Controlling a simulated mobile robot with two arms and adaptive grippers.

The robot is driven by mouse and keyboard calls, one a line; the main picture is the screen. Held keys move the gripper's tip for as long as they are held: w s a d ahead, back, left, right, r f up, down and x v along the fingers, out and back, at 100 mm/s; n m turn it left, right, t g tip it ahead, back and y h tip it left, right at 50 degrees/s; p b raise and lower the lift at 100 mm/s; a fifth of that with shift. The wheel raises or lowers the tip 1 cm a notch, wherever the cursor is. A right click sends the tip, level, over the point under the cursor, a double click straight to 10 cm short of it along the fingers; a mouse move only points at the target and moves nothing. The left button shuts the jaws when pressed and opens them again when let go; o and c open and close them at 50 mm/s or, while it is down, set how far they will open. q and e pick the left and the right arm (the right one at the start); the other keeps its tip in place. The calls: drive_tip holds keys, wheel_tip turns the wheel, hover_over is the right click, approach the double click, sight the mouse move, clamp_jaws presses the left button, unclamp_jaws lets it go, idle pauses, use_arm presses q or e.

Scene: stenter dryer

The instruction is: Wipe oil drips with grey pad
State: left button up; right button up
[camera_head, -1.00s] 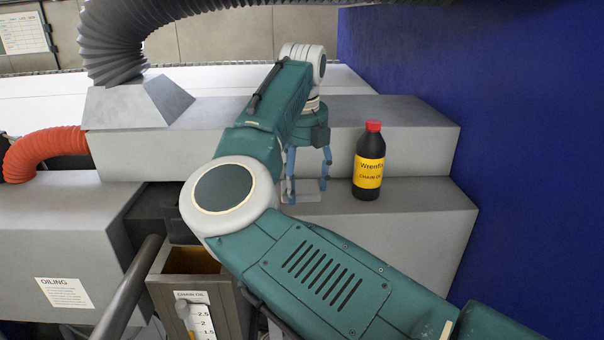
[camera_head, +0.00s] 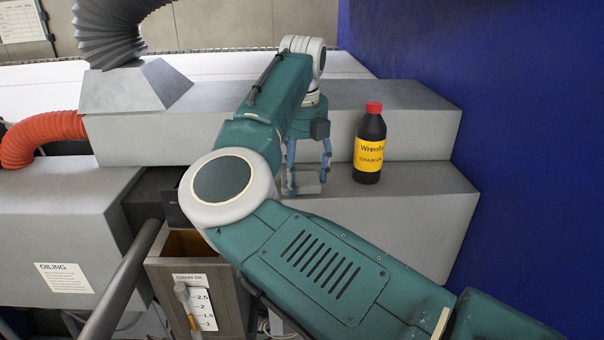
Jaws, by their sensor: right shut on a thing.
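My right gripper (camera_head: 307,182) points down at the lower grey ledge (camera_head: 405,200) of the machine, left of the oil bottle. Its blue fingers are shut on a small grey block, which looks like the grey pad (camera_head: 308,187). The pad is low at the ledge, and I cannot tell whether it touches the surface. My right arm hides part of the ledge and housing. I cannot make out any oil drips. My left gripper is not in view.
A black chain oil bottle (camera_head: 370,145) with a red cap stands upright on the ledge, close right of my gripper. A blue wall (camera_head: 530,140) bounds the right. An open chain oil box (camera_head: 187,243) with a scale sits lower left. An orange hose (camera_head: 45,137) is at left.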

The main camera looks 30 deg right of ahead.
sight(302, 172)
drive_tip(key=shift+f+b, duration=0.65)
drive_tip(key=shift+f, duration=0.25)
drive_tip(key=shift+w+d+r+p, duration=0.25)
drive_tip(key=shift+w+d+p, duration=0.1)
drive_tip(key=shift+w+p, duration=0.35)
drive_tip(key=shift+w+d+p, duration=0.25)
drive_tip(key=shift+p, duration=0.15)
drive_tip(key=shift+w+d+f+p, duration=0.15)
drive_tip(key=shift+w+d+p, duration=0.2)
drive_tip(key=shift+w, duration=0.15)
drive_tip(key=shift+w+d+p, duration=0.4)
drive_tip(key=shift+w+p, duration=0.15)
drive_tip(key=shift+w, duration=0.15)
drive_tip(key=shift+w+d+f, duration=0.1)
drive_tip(key=shift+w+d, duration=0.05)
drive_tip(key=shift+w, duration=0.15)
drive_tip(key=shift+w+d, duration=0.55)
drive_tip(key=shift+w, duration=0.3)
drive_tip(key=shift+w+d, duration=0.55)
drive_tip(key=shift+w, duration=0.3)
drive_tip(key=shift+b, duration=0.3)
